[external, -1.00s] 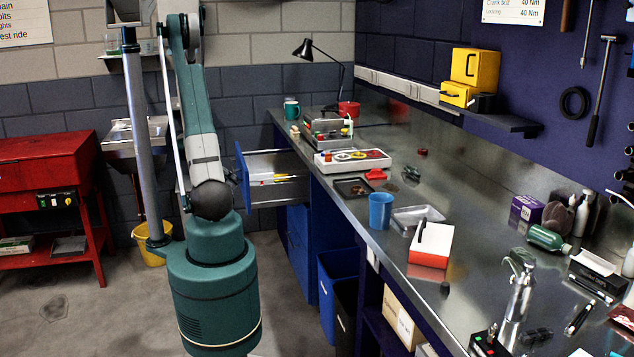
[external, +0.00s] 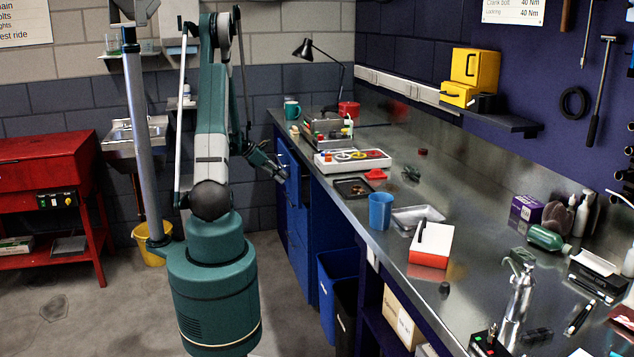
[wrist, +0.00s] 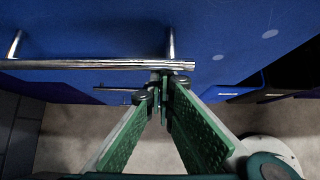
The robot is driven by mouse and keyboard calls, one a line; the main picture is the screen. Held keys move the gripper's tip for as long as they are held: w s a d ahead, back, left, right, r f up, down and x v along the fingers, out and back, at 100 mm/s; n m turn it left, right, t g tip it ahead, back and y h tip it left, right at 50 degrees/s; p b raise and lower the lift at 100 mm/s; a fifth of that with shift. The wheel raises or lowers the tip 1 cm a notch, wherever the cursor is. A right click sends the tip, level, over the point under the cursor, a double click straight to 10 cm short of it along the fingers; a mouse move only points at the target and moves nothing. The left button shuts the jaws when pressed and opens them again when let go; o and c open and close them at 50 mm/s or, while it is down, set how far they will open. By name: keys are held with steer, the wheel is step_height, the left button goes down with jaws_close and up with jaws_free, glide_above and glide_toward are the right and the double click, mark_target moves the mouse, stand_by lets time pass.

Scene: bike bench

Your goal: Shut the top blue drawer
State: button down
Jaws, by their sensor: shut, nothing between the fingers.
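My gripper (external: 284,176) is at the drawer front in the external view. In the wrist view my gripper (wrist: 162,82) has its green fingertips together, empty, at the right end of the handle. I cannot tell whether they touch the handle or the front.
More blue drawers (external: 298,222) sit below, and a lower handle shows in the wrist view (wrist: 112,89). A blue bin (external: 336,290) stands beside the cabinet. The bench top (external: 345,205) holds a blue cup (external: 380,211) and trays.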

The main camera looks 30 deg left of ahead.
steer(key=w+d, duration=0.3)
steer(key=shift+w+d, duration=0.2)
steer(key=shift+w+d+r, duration=0.1)
steer(key=shift+r, duration=0.05)
stand_by(0.3)
steer(key=shift+s+a, duration=0.25)
steer(key=shift+a, duration=0.05)
steer(key=s+a, duration=0.3)
steer(key=shift+s+r, duration=0.1)
steer(key=p, duration=0.3)
glide_toward(290, 174)
steer(key=s+a, duration=0.2)
steer(key=a, duration=0.1)
steer(key=shift+a+f, duration=0.1)
steer(key=shift+f, duration=0.3)
